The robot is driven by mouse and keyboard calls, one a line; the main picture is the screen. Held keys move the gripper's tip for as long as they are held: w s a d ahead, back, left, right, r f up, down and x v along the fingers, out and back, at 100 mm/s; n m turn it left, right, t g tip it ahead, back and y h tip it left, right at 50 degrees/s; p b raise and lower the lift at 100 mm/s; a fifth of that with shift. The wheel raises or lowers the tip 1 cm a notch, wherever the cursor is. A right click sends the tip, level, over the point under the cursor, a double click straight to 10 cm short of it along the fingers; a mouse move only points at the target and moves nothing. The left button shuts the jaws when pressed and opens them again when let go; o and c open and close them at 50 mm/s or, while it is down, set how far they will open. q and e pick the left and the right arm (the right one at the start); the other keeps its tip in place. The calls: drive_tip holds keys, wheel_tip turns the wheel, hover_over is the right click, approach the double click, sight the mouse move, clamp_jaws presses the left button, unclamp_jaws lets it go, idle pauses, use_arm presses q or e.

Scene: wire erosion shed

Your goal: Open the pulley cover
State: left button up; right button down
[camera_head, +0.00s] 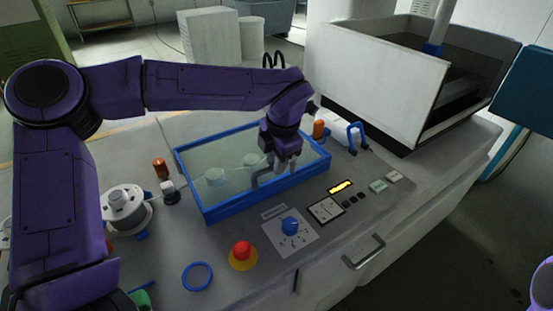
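The pulley cover (212,214) is a blue-framed box with a clear top, set in the grey machine top at the centre of the view. It looks closed, and pale round pulleys (215,176) show faintly through it. My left gripper (274,178) reaches down over the cover's right half, with its fingers at the clear top near the front rim. A grey curved piece shows at the fingers; I cannot tell whether it is a handle or a finger, or whether the fingers are shut on it. My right gripper is out of view.
A red emergency button (242,250), a blue dial (291,227) and a blue ring (197,276) lie in front of the cover. A white spool (127,208) stands at left. A white-walled tank (385,75) rises behind right, near a blue clamp-like part (357,137).

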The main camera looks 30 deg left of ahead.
use_arm(q)
clamp_jaws()
drive_tip(key=shift+w+a+r+p, duration=0.2)
drive_tip(key=shift+w+a+p, duration=0.1)
drive_tip(key=shift+a+p, duration=0.1)
drive_tip(key=w+a+p, duration=0.2)
drive_tip(key=a, duration=0.1)
drive_tip(key=w+a+p, duration=0.1)
drive_tip(key=a, duration=0.2)
drive_tip(key=w+a+p, duration=0.2)
drive_tip(key=a, duration=0.1)
drive_tip(key=shift+w+a+r+p, duration=0.2)
drive_tip(key=shift+w+a+p, duration=0.1)
drive_tip(key=shift+a+p, duration=0.05)
drive_tip(key=p, duration=0.4)
hover_over(233, 129)
drive_tip(key=shift+s+f, duration=0.1)
drive_tip(key=shift+f, duration=0.2)
drive_tip(key=shift+r, duration=0.1)
drive_tip(key=shift+o, duration=0.9)
unclamp_jaws()
drive_tip(key=o, duration=0.3)
drive_tip(key=shift+a, duration=0.1)
